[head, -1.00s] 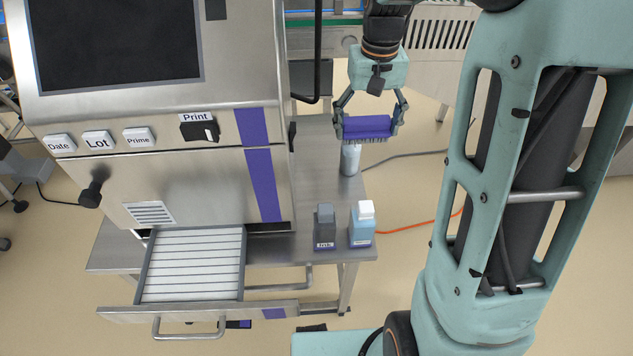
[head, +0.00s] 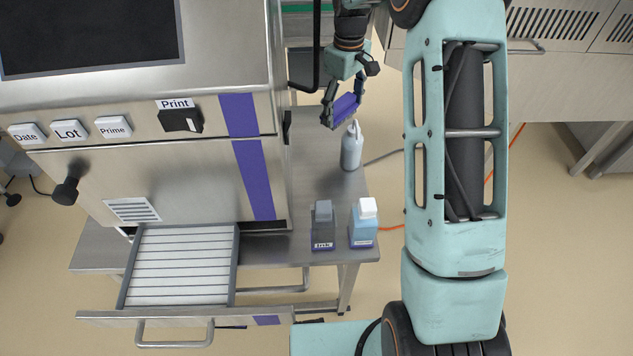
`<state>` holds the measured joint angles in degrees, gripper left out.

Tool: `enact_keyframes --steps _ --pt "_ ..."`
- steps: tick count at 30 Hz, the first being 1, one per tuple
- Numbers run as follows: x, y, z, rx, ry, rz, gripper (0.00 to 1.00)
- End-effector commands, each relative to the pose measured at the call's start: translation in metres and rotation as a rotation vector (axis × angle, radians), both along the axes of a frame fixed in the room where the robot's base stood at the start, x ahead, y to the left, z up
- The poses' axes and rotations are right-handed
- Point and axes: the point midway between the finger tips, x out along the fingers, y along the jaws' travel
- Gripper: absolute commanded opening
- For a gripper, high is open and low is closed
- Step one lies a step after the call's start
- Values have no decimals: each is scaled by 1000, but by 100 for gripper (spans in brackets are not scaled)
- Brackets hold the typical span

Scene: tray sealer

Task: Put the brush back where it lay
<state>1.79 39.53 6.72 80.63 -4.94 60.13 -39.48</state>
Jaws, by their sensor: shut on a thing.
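The brush (head: 345,109) has a purple back and bristles below. My gripper (head: 343,104) is shut on it, one finger at each end, and holds it tilted in the air. In the picture it is just above and left of a grey-white bottle (head: 352,147) on the steel table (head: 335,192). The brush looks higher than the table top, but how far is hard to tell. No marked resting place for the brush is clear in this view.
An ink bottle (head: 323,226) and a blue bottle with a white cap (head: 364,222) stand near the table's front right corner. The tray sealer (head: 200,190) fills the left. Its drawer (head: 180,268) is pulled open. A black bent pipe (head: 312,70) hangs left of my gripper.

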Motion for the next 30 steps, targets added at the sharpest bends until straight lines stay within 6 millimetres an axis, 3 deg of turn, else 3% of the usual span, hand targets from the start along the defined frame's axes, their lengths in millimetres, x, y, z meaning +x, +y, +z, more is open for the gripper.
enact_keyframes --steps 21,30 --pt "-135 75 0 -1 -1 2 54" --pt "-134 73 -61 -1 4 -3 54"
